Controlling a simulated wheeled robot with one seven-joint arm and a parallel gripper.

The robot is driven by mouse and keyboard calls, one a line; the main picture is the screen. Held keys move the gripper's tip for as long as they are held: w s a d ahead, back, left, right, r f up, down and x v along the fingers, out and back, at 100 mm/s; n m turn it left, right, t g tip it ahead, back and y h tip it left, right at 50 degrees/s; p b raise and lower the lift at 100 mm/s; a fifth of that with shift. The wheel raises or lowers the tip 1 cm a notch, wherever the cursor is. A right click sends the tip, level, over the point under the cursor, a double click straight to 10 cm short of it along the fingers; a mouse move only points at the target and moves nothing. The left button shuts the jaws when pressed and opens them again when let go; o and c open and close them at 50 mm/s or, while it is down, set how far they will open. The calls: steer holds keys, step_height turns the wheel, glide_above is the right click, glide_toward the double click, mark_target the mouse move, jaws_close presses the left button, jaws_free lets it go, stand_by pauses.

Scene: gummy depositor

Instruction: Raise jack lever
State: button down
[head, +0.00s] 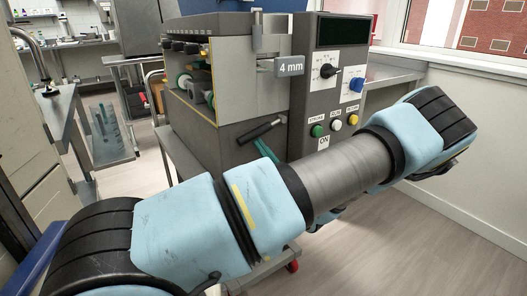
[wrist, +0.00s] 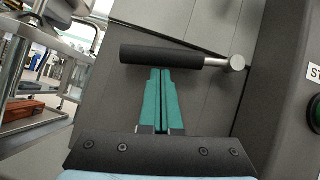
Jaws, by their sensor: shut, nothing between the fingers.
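The jack lever (wrist: 178,56) is a black, cylindrical grip on a silver pivot at its right end, set on the grey side of the machine. It lies nearly level across the wrist view. In the head view the lever (head: 262,130) shows on the machine's lower front, its grip slanting down to the left. My gripper (wrist: 160,72) has teal fingers that are shut and empty. The fingertips are just under the lever's grip, close to its middle; I cannot tell whether they touch it. In the head view a teal finger (head: 265,151) shows below the lever, and my arm hides the rest.
The grey depositor machine (head: 236,80) has a control panel (head: 338,75) with knobs and coloured buttons. A "4 mm" label (head: 289,66) is on its upper front. Steel tables (head: 70,105) stand at the left. Floor is clear at the lower right.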

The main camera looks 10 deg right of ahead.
steer(key=m+h+p, duration=0.1)
steer(key=r+m+t+h+p, duration=0.1)
steer(key=m+p, duration=0.1)
steer(key=a+r+m+t+p, duration=0.1)
steer(key=shift+s+r+m+h+p, duration=0.1)
steer(key=shift+s+m+h+p, duration=0.2)
steer(key=shift+m+h, duration=0.1)
